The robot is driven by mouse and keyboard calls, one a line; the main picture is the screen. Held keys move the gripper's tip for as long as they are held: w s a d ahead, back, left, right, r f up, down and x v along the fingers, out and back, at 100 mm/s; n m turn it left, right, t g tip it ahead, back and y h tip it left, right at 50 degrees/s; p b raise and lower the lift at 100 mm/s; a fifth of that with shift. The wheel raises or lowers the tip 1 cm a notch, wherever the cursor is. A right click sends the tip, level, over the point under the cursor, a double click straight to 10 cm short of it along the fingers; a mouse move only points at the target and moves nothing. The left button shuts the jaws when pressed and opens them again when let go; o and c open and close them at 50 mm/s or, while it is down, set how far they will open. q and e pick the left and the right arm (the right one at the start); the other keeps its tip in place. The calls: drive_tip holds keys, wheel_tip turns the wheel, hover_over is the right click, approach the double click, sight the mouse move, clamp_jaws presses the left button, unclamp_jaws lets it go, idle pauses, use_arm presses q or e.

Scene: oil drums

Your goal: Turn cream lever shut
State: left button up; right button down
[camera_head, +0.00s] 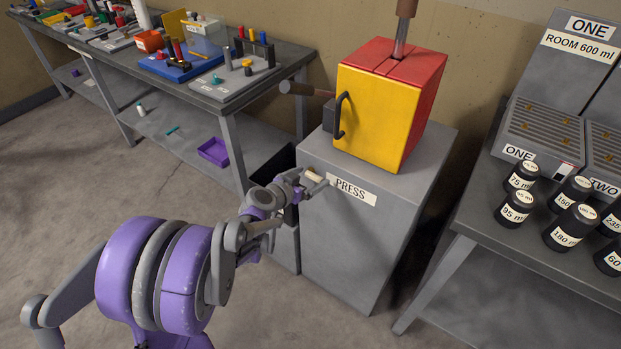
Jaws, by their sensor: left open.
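A small cream piece (314,176), apparently the cream lever, shows at the upper front of the grey press cabinet (345,235), just left of the PRESS label. Only a short length of it is visible. My left gripper (314,185) is open at this cream piece, its fingers close around or beside it. I cannot tell whether they touch it. The gripper hides the lever's mount and part of the cabinet front. My right gripper is not in view.
A red press box with a yellow door (371,118) and black handle stands on the cabinet. A table (465,215) with several black labelled canisters is at the right. A workbench (300,62) with tools runs along the back left. Open floor (60,190) lies at the left.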

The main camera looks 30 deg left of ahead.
use_arm(q)
drive_tip(key=shift+w+f, duration=0.1)
drive_tip(key=shift+w, duration=0.1)
drive_tip(key=c, duration=1.3)
drive_tip(key=shift+o, duration=0.2)
